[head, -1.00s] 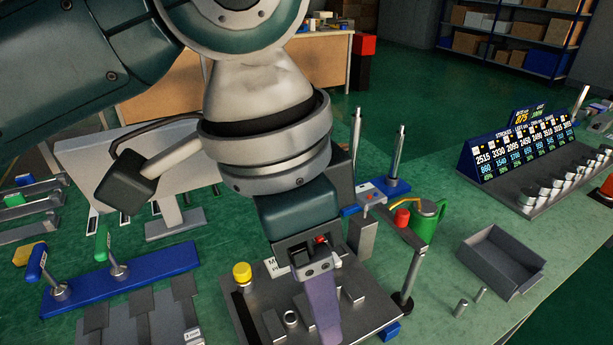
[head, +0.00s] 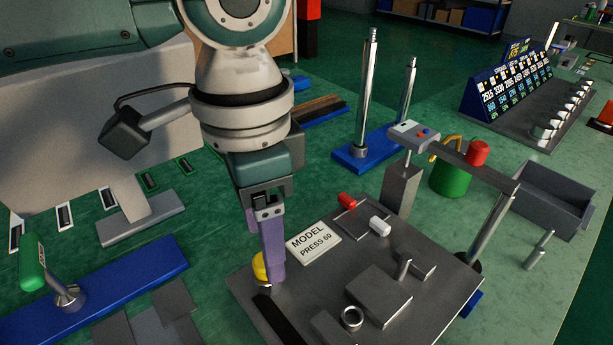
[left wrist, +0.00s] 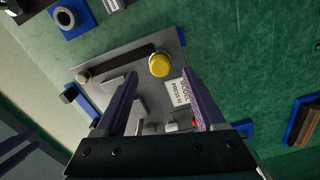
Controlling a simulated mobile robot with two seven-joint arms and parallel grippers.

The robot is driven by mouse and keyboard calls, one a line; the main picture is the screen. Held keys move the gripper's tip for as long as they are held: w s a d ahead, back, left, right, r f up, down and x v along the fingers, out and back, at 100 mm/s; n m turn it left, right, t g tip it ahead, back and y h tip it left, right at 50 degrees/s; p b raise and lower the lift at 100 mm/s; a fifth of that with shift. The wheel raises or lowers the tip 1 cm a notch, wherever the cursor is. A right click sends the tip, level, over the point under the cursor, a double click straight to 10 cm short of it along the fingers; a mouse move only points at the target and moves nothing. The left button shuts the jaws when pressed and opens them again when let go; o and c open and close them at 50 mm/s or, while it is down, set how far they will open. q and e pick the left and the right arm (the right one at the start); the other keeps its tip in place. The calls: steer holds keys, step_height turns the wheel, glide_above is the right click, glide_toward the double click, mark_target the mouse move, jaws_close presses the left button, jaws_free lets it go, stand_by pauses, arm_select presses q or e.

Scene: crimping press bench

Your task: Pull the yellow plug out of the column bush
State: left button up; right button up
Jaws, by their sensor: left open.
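The yellow plug (head: 258,268) stands at the left corner of the grey press plate (head: 312,270), beside the "MODEL PRESS 60" label. In the head view my purple left finger partly hides it. The left wrist view shows its round yellow top (left wrist: 160,65) clear. My left gripper (head: 268,265) is open and empty, pointing down. In the left wrist view the plug lies just beyond and between the spread fingertips (left wrist: 158,80); I see no contact.
The label plate (head: 313,243), a red piece (head: 346,199) and a white piece (head: 380,226) sit near the gripper. Tall steel columns (head: 367,95) stand on a blue base behind. A green can (head: 452,176) and grey tray (head: 545,198) are to the right.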

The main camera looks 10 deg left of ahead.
arm_select(q)
step_height(320, 180, down, 3)
steer(key=shift+s+f, duration=0.1)
steer(key=shift+a, duration=0.1)
jaws_close()
stand_by(0.5)
